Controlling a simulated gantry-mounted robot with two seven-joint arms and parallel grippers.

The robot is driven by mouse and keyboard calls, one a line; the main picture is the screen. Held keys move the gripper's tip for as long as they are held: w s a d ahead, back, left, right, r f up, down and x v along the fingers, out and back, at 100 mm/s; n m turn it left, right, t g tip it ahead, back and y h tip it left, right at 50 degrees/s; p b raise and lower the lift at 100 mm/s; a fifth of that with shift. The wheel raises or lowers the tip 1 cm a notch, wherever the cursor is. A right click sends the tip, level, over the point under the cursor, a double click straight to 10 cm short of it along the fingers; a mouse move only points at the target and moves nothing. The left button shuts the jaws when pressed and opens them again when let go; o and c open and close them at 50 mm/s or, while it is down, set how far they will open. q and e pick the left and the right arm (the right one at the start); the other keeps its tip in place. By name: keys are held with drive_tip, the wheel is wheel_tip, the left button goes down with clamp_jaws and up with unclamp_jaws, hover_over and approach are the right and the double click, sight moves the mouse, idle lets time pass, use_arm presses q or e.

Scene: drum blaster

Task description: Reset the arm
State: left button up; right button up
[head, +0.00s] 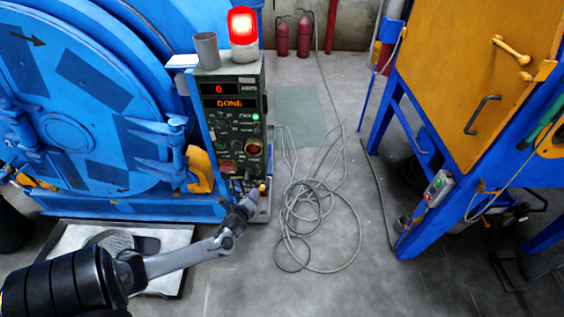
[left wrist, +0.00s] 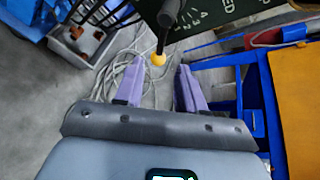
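My left arm reaches from the lower left of the head view. Its gripper (head: 247,200) is beside the lower part of the dark green control panel (head: 235,118). In the left wrist view the two purple fingers of my left gripper (left wrist: 160,67) stand apart, open. A yellow knob (left wrist: 158,59) on a dark stem shows between or just beyond the fingertips; I cannot tell whether they touch it. The knob also shows small in the head view (head: 262,187). The panel displays "0" and "DONE". My right gripper is in neither view.
The large blue drum machine (head: 70,120) stands on the left. A lit red beacon (head: 242,25) and a grey cup (head: 206,50) are on top of the panel. Coiled cable (head: 310,210) lies on the floor. A yellow and blue cabinet (head: 470,70) stands right.

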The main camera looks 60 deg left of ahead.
use_arm(q)
drive_tip(key=s+d+r+n+h+p, duration=0.1)
drive_tip(key=s+d+h+p, duration=0.15)
drive_tip(key=d, duration=0.55)
drive_tip(key=s+d+r+h+p, duration=0.15)
drive_tip(key=d+p, duration=0.25)
drive_tip(key=d, duration=0.5)
drive_tip(key=s+d+r+n+g+h+p, duration=0.2)
drive_tip(key=d+r+n+h, duration=0.15)
drive_tip(key=d+r, duration=0.6)
drive_tip(key=s+d+r+n+g+h+p, duration=0.1)
drive_tip(key=s+d+r+n+h, duration=0.1)
drive_tip(key=d+r+n, duration=0.55)
drive_tip(key=s+d+r+n+g+p, duration=0.1)
drive_tip(key=s+d+r+n+g, duration=0.2)
drive_tip(key=s+d+r, duration=0.25)
wheel_tip(320, 180, up, 37)
drive_tip(key=p, duration=3.7)
drive_tip(key=shift+w+f, duration=0.15)
drive_tip(key=shift+f, duration=0.05)
